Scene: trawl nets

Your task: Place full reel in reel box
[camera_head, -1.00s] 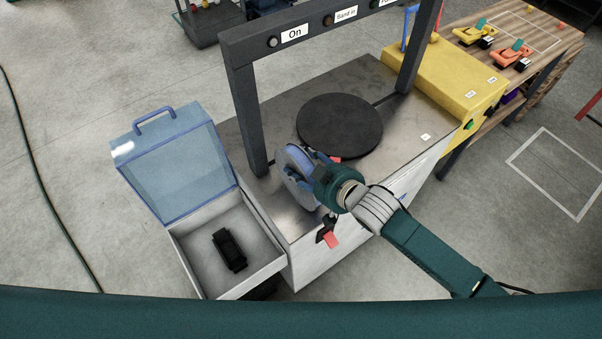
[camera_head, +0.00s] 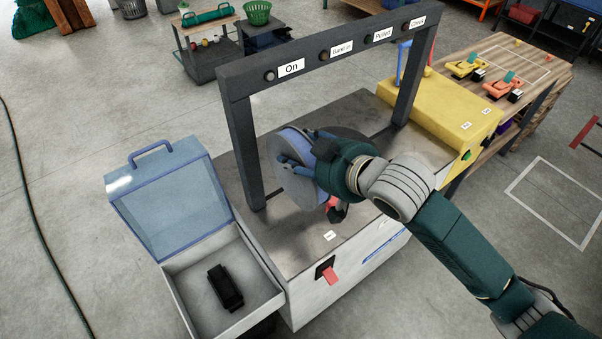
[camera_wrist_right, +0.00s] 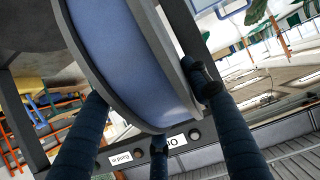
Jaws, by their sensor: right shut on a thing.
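The reel (camera_head: 290,160), a blue drum with grey rims, is held upright on edge above the machine's metal top. My right gripper (camera_head: 300,158) is shut on it. In the right wrist view the reel (camera_wrist_right: 125,55) fills the upper middle, with the dark fingers around its rim. The reel box (camera_head: 222,270) is a grey box at the machine's left front, its clear blue lid (camera_head: 165,200) standing open. A black object (camera_head: 225,288) lies in it. My left gripper is not in view.
A dark frame (camera_head: 243,140) with labelled buttons stands over the machine between reel and lid. A round black plate (camera_head: 350,136) lies behind the gripper. A yellow unit (camera_head: 440,112) stands right.

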